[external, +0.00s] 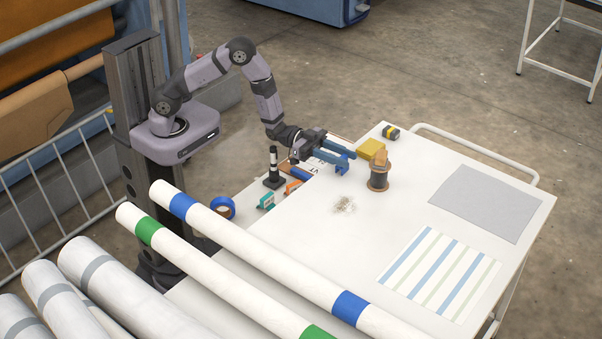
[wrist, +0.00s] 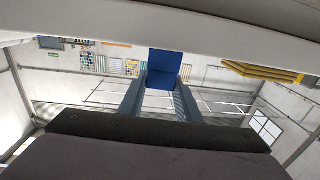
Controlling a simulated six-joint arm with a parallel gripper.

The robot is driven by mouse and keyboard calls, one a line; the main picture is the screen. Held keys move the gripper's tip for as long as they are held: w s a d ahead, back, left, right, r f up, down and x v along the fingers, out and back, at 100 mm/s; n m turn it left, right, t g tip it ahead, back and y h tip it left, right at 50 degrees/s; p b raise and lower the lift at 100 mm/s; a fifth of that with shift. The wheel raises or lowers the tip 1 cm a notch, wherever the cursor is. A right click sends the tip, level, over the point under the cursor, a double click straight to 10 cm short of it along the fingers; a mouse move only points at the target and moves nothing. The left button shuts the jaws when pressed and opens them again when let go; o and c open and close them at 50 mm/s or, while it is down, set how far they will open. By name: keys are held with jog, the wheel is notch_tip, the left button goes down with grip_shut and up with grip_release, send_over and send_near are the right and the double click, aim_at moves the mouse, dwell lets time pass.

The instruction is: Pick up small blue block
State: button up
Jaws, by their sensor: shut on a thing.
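The small blue block (wrist: 164,72) sits between the two blue-grey fingers of my gripper (wrist: 160,88) in the wrist view. The fingers are shut on it, one on each side. The block shows against the edge of the white table surface (wrist: 90,22), and I cannot tell whether it touches it or is just clear. In the external view my gripper (external: 344,161) is low over the left back part of the white table (external: 400,185), with its fingers pointing right. The block is hard to tell apart from the blue fingers there.
A yellow block (external: 371,150) and a brown spool-like object (external: 379,172) stand just right of my gripper. A black-and-white post (external: 273,168), blue tape roll (external: 222,207) and small metal pieces (external: 344,204) lie nearby. Long white rolls (external: 260,255) cross the front. The table's middle is clear.

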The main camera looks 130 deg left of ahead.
aim_at(342, 157)
jog(key=shift+r, duration=4.75)
